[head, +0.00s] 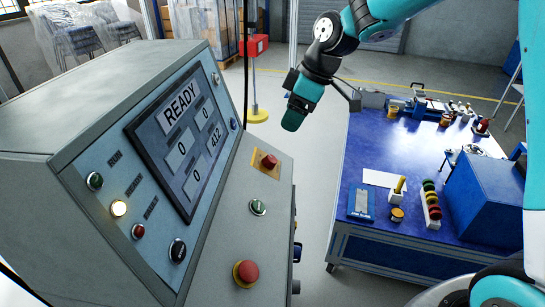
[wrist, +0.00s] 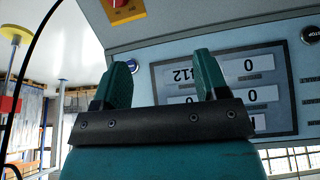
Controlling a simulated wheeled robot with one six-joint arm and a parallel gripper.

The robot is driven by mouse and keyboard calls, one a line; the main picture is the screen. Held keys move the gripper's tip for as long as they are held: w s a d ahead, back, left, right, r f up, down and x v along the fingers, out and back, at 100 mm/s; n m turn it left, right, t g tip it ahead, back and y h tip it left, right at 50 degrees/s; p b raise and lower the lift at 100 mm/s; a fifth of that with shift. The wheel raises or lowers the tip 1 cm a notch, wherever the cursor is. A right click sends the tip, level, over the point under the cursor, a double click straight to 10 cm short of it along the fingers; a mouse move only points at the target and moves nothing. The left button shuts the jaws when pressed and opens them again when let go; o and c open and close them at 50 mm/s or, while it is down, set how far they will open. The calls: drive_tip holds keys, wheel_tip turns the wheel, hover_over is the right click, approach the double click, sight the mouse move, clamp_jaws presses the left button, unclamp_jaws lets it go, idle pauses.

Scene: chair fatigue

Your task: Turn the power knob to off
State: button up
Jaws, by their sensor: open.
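A grey control console (head: 60,100) fills the left of the head view, with a lit screen (head: 180,135) reading READY. A red knob on a yellow square plate (head: 269,161) sits on its lower panel and looks like the power knob; its label and setting are not readable. Part of it shows at the top of the wrist view (wrist: 124,8). My gripper (head: 291,120) is in the air beyond the console's right edge, apart from the knob. In the wrist view my gripper (wrist: 164,72) is open and empty, its two teal fingers facing the upside-down screen (wrist: 225,85).
A black STOP button (head: 177,250) is below the screen. A blue workbench (head: 370,245) with tools stands right. A yellow-based post (head: 257,114) stands behind. Floor between console and bench is clear.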

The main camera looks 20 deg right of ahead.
drive_tip(key=w+d+f+n, duration=0.2)
drive_tip(key=w+d+f, duration=0.2)
drive_tip(key=w, duration=0.3)
drive_tip(key=p, duration=0.3)
approach(273, 159)
drive_tip(key=shift+t, duration=0.3)
drive_tip(key=x, duration=0.9)
drive_tip(key=shift+s+a+f, duration=0.15)
drive_tip(key=shift+s+a, duration=0.05)
drive_tip(key=c, duration=0.9)
